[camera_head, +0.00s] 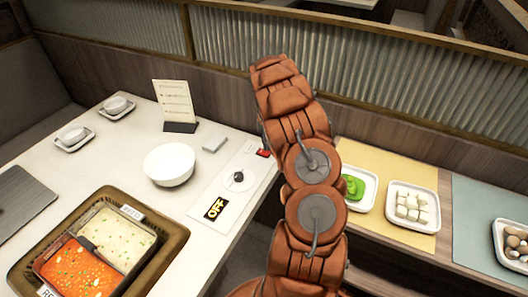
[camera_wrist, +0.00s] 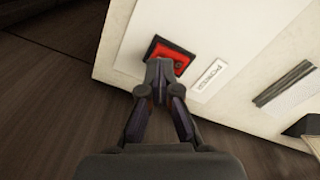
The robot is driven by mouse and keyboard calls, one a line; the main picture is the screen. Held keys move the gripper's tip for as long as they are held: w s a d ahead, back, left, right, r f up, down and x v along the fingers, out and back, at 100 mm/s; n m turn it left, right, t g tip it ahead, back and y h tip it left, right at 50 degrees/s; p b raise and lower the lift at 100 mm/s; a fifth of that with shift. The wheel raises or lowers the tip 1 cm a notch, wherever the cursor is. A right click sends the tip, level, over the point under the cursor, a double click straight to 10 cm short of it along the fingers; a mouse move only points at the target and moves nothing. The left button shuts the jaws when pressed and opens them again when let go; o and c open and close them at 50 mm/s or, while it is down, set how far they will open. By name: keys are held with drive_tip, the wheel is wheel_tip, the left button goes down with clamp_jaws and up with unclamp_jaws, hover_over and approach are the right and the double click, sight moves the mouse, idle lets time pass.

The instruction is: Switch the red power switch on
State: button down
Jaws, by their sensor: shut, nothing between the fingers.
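The red power switch (camera_wrist: 180,57) sits in a dark frame on the white panel near the table edge in the wrist view. A label reading POWER (camera_wrist: 209,75) is beside it. My gripper (camera_wrist: 160,70) is shut and empty, with its fingertips over the lower left part of the switch; whether they touch it I cannot tell. In the head view the red switch (camera_head: 263,153) shows as a small patch just left of my arm, and my fingers are hidden.
A black knob (camera_head: 238,177) is on the same panel, near a white bowl (camera_head: 170,165) and an upright menu card (camera_head: 175,101). A two-part soup pot (camera_head: 153,203) stands at the front left. Food trays (camera_head: 413,205) lie on the right counter.

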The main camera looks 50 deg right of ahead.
sight(266, 152)
drive_tip(key=shift+f+b, duration=0.55)
drive_tip(key=shift+f, duration=0.6)
idle(0.9)
drive_tip(key=shift+r, duration=3.5)
